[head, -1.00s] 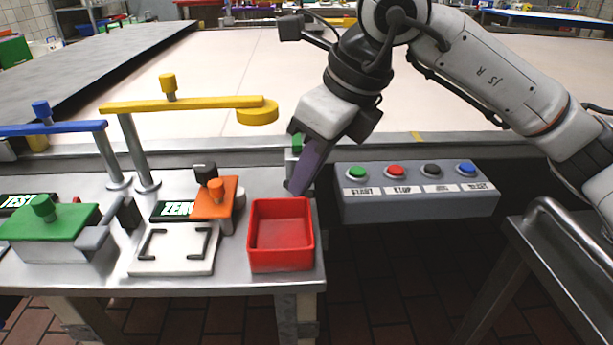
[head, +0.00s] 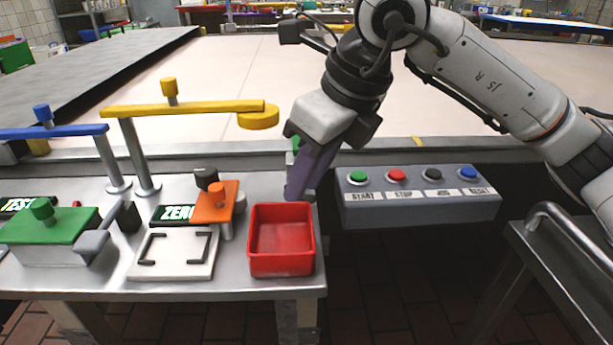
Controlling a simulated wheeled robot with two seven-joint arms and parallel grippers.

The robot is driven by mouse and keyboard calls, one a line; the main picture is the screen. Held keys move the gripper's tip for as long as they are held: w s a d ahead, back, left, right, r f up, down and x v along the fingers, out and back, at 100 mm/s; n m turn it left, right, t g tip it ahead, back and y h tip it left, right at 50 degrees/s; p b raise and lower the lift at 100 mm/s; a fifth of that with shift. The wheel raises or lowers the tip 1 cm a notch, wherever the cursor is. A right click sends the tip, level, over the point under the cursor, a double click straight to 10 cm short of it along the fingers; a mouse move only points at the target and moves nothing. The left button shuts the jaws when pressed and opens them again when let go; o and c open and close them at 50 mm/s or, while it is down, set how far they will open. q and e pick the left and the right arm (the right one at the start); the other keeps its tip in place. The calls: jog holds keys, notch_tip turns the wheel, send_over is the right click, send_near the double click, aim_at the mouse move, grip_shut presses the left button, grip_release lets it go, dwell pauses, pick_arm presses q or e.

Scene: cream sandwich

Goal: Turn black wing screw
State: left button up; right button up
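A small black knob (head: 206,178), which looks like the black wing screw, stands just behind an orange block (head: 212,208) on the metal table. Its wings are too small to make out clearly. My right gripper (head: 297,192) has purple fingers pointing down beside the table's right end, behind the red tray (head: 253,238). It is to the right of the black knob and apart from it. The fingers overlap from this side, so their gap is hidden. My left gripper is not in view.
A yellow arm (head: 185,109) and a blue arm (head: 60,131) on posts reach over the table. A white plate (head: 172,269) and a green block (head: 50,225) sit in front. A grey button box (head: 415,211) stands at the right. A grey lever (head: 92,248) sticks up at left.

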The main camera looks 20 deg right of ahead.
pick_arm(q)
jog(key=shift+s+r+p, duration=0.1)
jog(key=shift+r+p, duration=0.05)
jog(key=shift+p, duration=0.55)
pick_arm(e)
jog(key=v, duration=1)
jog(key=shift+r, duration=0.15)
